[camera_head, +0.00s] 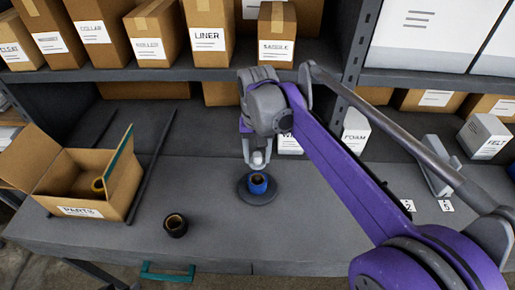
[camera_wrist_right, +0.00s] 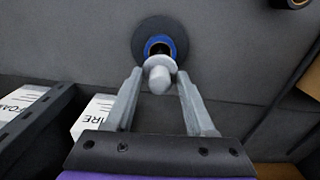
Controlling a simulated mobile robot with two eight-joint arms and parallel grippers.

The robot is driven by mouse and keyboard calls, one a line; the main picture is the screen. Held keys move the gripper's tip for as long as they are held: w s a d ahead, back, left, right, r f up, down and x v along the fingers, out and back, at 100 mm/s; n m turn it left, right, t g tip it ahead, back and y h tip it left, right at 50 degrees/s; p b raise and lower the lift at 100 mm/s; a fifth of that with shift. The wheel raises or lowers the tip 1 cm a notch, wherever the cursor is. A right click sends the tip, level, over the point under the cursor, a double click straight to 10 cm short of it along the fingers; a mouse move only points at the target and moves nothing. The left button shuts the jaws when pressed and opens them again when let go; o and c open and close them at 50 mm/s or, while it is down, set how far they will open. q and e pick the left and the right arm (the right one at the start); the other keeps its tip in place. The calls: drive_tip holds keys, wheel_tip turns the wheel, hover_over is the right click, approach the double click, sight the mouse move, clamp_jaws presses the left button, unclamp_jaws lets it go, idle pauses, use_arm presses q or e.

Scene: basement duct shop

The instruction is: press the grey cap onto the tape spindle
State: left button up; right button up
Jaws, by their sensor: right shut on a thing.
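The tape spindle's dark round base (camera_head: 243,196) stands on the grey bench, with a blue tape roll (camera_head: 260,188) around its middle. My right gripper (camera_head: 257,160) is above the roll, pointing down, shut on the light grey cap (camera_head: 258,158). In the right wrist view the cap (camera_wrist_right: 159,76) sits between the fingertips, in front of the blue roll (camera_wrist_right: 150,42) and the base (camera_wrist_right: 141,40). The cap overlaps the roll's dark centre there; the spindle's tip is mostly hidden. In the head view the cap looks a little above the roll. My left gripper is not in view.
A dark tape roll (camera_head: 176,225) lies on the bench (camera_head: 220,235) near its front edge. An open parts box (camera_head: 98,200) with a roll inside and dark bars stand at left. A shelf (camera_head: 180,74) of boxes spans the back. Bench around the base is clear.

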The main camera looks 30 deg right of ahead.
sight(257, 178)
drive_tip(key=shift+s+a+f, duration=0.1)
drive_tip(key=shift+s+f, duration=0.1)
drive_tip(key=shift+f, duration=0.35)
drive_tip(key=shift+f+b, duration=1.4)
drive_tip(key=shift+f, duration=1.15)
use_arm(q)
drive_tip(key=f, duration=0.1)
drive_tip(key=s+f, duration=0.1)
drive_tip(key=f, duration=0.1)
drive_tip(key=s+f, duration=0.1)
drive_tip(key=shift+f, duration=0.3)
use_arm(e)
drive_tip(key=shift+w, duration=0.1)
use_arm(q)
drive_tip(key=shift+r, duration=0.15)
use_arm(e)
drive_tip(key=shift+r, duration=0.1)
drive_tip(key=shift+f, duration=0.2)
drive_tip(key=o, duration=1.6)
drive_tip(key=shift+c, duration=0.2)
